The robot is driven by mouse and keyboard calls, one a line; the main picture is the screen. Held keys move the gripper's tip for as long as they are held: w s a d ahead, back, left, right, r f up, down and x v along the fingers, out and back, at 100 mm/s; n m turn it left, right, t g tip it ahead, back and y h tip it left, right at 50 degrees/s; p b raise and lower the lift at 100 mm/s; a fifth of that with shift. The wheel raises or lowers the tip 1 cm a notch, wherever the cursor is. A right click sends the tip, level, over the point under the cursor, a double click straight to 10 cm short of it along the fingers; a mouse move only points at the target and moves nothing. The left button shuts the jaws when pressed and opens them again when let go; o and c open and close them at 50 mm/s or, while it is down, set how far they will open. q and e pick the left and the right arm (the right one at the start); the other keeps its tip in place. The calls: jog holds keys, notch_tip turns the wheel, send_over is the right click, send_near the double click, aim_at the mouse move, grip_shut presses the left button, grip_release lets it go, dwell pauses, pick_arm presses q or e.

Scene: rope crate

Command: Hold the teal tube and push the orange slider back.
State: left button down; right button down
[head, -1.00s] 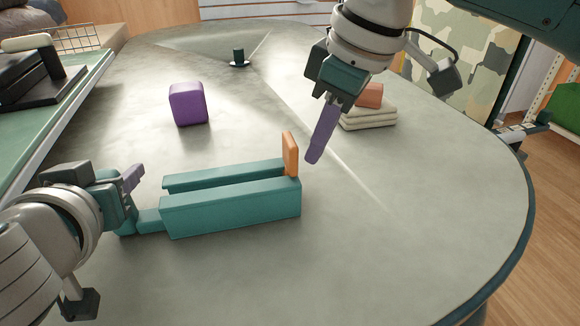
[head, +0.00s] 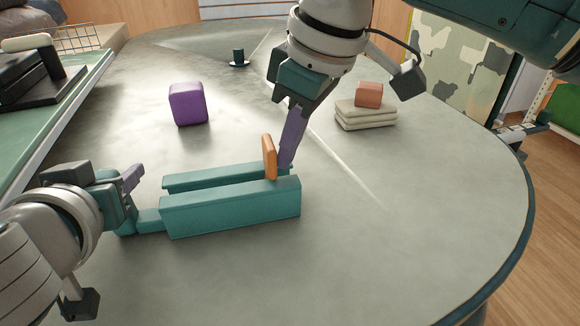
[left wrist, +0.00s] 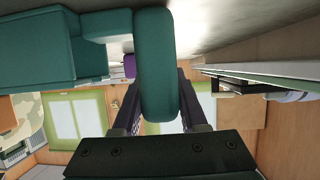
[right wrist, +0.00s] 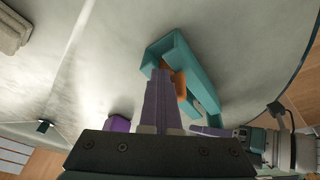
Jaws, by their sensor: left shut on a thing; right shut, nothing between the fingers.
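The teal tube (head: 230,210) lies on the table as a long trough with two side walls; it also shows in the right wrist view (right wrist: 205,85). The orange slider (head: 269,158) stands upright between the walls, a little in from the right end. My left gripper (head: 130,195) is shut on the tube's handle at the left end; the handle fills the jaws in the left wrist view (left wrist: 155,70). My right gripper (head: 287,160) is shut and empty, its fingertips at the right side of the slider. Whether they touch it I cannot tell for sure.
A purple block (head: 188,104) stands behind the tube. Folded cloths (head: 366,118) with an orange-red block (head: 369,94) on top lie at the back right. A small dark cup (head: 239,57) stands far back. The table's front right is clear.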

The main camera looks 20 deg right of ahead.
pick_arm(q)
jog(key=shift+f, duration=0.1)
pick_arm(e)
jog(key=shift+w+a, duration=0.15)
jog(key=shift+a, duration=1.95)
jog(key=shift+w+a, duration=0.1)
jog(key=shift+a, duration=1.95)
jog(key=shift+d, duration=0.1)
jog(key=shift+r, duration=0.1)
jog(key=shift+r, duration=1.7)
jog(key=r, duration=0.1)
jog(key=d+r, duration=0.1)
jog(key=r, duration=0.1)
jog(key=shift+r, duration=0.2)
pick_arm(q)
jog(key=shift+c, duration=1.8)
grip_release()
